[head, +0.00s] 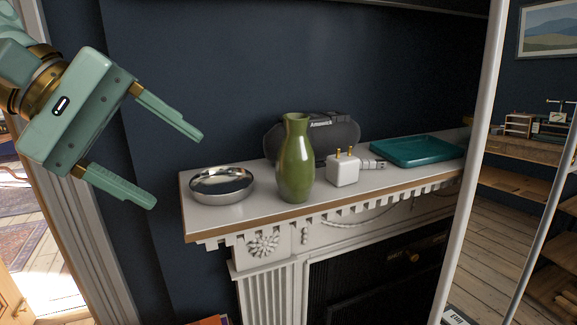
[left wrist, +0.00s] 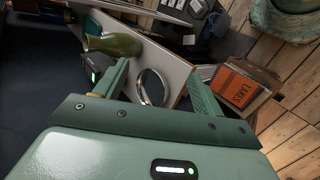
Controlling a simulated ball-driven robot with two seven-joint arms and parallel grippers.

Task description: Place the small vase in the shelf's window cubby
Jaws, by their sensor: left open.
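The small green vase (head: 296,162) stands upright on the white mantel, between a silver bowl and a white plug adapter. It also shows in the left wrist view (left wrist: 114,44), lying sideways in that picture beyond the fingers. My left gripper (head: 177,170) is in the air left of the mantel, its fingers spread and pointing right. It is empty and apart from the vase, with the bowl between them. In the left wrist view its fingers (left wrist: 157,70) frame the bowl. My right gripper is not in view. I cannot make out a window cubby.
The silver bowl (head: 221,185) sits near the left end of the mantel (head: 255,212). Behind and right of the vase are a dark speaker (head: 349,138), the white adapter (head: 343,168) and a teal tray (head: 416,151). Wooden shelves (head: 524,149) stand far right, beyond a white post (head: 470,165).

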